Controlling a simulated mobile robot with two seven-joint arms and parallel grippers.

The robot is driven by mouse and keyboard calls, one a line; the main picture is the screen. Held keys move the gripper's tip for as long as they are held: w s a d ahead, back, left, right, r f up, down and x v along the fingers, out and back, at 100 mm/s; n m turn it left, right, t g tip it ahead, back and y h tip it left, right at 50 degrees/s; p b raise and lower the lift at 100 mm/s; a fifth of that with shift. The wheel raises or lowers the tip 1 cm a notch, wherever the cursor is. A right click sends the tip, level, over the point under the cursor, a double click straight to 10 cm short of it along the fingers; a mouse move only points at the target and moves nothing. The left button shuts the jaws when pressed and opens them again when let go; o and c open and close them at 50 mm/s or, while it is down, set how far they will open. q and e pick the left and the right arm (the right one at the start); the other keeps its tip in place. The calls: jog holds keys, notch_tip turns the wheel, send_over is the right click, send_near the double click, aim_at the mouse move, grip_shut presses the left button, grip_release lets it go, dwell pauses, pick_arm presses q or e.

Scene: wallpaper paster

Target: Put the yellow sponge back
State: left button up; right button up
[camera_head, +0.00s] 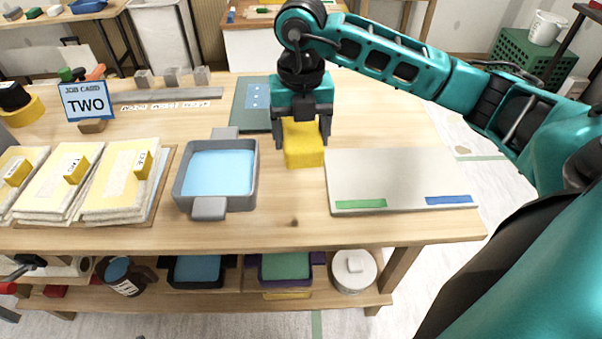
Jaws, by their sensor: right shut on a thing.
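The yellow sponge (303,153) is a small block between the fingers of my right gripper (303,138). The gripper points down and is shut on it. The sponge is over the wooden table, between the grey tray of blue liquid (219,172) on its left and the pale board (395,178) on its right. I cannot tell whether its underside touches the table. The board has a green strip (361,204) and a blue strip (448,200) along its front edge. My left gripper is not in view.
Stacks of cream sheets (122,181) with yellow tags lie at the left. A job card reading "TWO" (87,101) stands behind them. A dark green mat (252,112) lies behind the tray. A lower shelf holds several containers.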

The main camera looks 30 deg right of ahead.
send_over(302, 183)
notch_tip(302, 183, down, 6)
jog(key=shift+r+b, duration=0.2)
jog(key=shift+b, duration=0.1)
jog(key=shift+w+f, duration=0.1)
jog(key=shift+f, duration=0.35)
notch_tip(302, 183, down, 4)
jog(key=shift+r, duration=0.15)
jog(key=shift+f+b, duration=0.2)
jog(key=shift+b, duration=0.1)
jog(key=o, duration=1)
jog(key=shift+r, duration=0.1)
jog(key=shift+o, duration=0.4)
